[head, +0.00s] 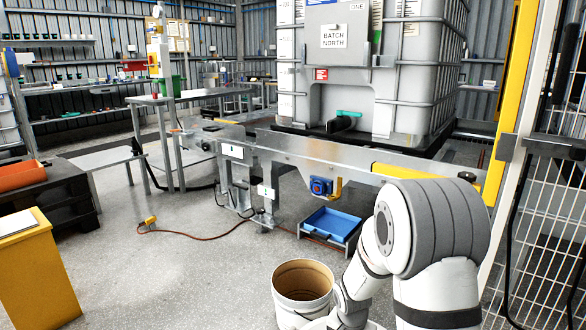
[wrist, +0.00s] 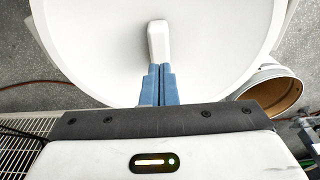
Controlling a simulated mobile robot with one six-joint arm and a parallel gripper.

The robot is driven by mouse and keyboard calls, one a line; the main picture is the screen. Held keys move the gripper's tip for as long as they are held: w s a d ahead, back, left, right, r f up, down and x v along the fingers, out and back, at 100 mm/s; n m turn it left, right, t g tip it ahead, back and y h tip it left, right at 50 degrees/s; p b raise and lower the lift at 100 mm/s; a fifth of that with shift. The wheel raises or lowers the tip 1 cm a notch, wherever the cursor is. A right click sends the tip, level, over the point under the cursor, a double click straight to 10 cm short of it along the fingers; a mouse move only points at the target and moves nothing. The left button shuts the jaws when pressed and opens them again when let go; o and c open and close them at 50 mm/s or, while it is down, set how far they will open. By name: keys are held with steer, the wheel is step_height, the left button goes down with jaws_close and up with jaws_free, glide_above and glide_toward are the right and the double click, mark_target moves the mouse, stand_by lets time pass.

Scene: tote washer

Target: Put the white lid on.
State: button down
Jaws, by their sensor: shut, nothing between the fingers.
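The white lid (wrist: 95,45) is a large round disc that fills the top of the wrist view. Its raised white handle (wrist: 158,40) stands near the middle of it. My gripper (wrist: 160,68) has its two blue fingers together, with their tips at the near end of the handle. The handle is not between them; whether the tips touch it I cannot tell. An open white bucket (head: 302,292) stands on the floor in the head view, with its tan inside showing. The bucket (wrist: 272,92) also shows at the right of the wrist view, partly hidden by the lid.
A blue tray (head: 331,225) sits low behind the bucket, below a metal conveyor (head: 310,150). A yellow bin (head: 35,270) stands at the left. An orange cable (head: 200,236) lies on the floor. A mesh fence (head: 535,270) closes the right side.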

step_height(320, 180, up, 6)
steer(key=p, duration=0.4)
steer(key=shift+r, duration=0.25)
steer(key=s+r+n+p, duration=0.2)
steer(key=s+r+p, duration=0.5)
steer(key=r, duration=0.8)
steer(key=s+r+n+p, duration=0.2)
steer(key=s+r+p, duration=0.4)
steer(key=r+p, duration=0.6)
steer(key=s+r+n+t+y+p, duration=0.1)
steer(key=s+r+n+p, duration=0.2)
steer(key=r, duration=1.7)
steer(key=s+p, duration=0.4)
steer(key=p, duration=0.2)
steer(key=shift+s+d+r+p, duration=0.2)
steer(key=shift+s+d+p, duration=0.1)
steer(key=shift+p, duration=0.1)
